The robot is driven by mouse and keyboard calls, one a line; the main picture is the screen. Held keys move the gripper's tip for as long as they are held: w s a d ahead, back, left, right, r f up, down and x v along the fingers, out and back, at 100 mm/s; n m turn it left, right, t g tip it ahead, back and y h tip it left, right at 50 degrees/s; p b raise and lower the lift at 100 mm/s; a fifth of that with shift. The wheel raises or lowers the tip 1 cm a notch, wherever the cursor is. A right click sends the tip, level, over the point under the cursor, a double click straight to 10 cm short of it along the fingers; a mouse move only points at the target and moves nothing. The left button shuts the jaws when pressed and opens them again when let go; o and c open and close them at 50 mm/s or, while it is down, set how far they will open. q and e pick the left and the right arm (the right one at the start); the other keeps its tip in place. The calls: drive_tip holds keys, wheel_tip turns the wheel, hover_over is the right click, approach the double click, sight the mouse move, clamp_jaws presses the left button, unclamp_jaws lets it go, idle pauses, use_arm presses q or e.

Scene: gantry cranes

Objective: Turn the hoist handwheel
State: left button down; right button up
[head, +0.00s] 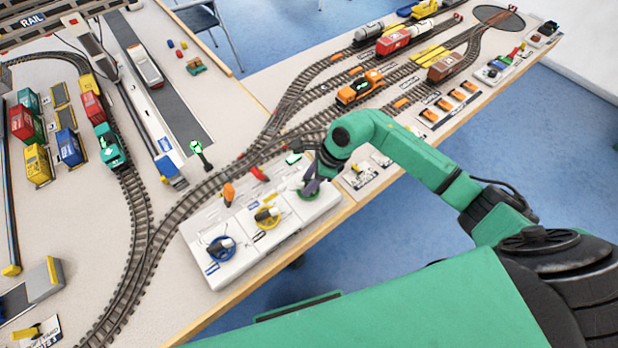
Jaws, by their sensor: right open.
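A pale control panel (245,262) sits at the table's near edge. It carries a blue handwheel (220,248) and a yellow handwheel (267,216), each with a dark knob. A third, green control shows only in part under my right gripper (311,186). The labels are too small to read, so I cannot tell which wheel is the hoist one. My right gripper is open and points down at the panel's right end, right of the yellow wheel. Its fingers are small and partly hidden by the wrist, and I cannot tell if they touch the control. My left gripper is out of view.
An orange lever (229,192) and a red lever (258,174) stand behind the wheels. Model tracks curve behind the panel. An orange locomotive (360,88) and a teal locomotive (109,147) stand on them. Stacked containers (68,147) are at left. A green signal (198,151) stands nearby.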

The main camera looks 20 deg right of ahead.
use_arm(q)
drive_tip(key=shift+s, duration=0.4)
use_arm(e)
clamp_jaws()
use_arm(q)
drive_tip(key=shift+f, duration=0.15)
use_arm(e)
drive_tip(key=shift+m, duration=0.5)
drive_tip(key=m+t+h+b, duration=0.1)
drive_tip(key=m+t, duration=0.1)
drive_tip(key=m, duration=0.3)
drive_tip(key=m+h+b, duration=0.1)
drive_tip(key=m, duration=0.3)
drive_tip(key=shift+a+t+b, duration=0.1)
drive_tip(key=shift+t+b, duration=0.3)
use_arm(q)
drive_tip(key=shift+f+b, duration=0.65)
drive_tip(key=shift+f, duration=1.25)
use_arm(e)
drive_tip(key=shift+m+h, duration=0.7)
drive_tip(key=shift+m, duration=0.5)
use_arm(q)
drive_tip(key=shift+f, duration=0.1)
use_arm(e)
drive_tip(key=shift+m, duration=0.3)
drive_tip(key=shift+r, duration=0.1)
unclamp_jaws()
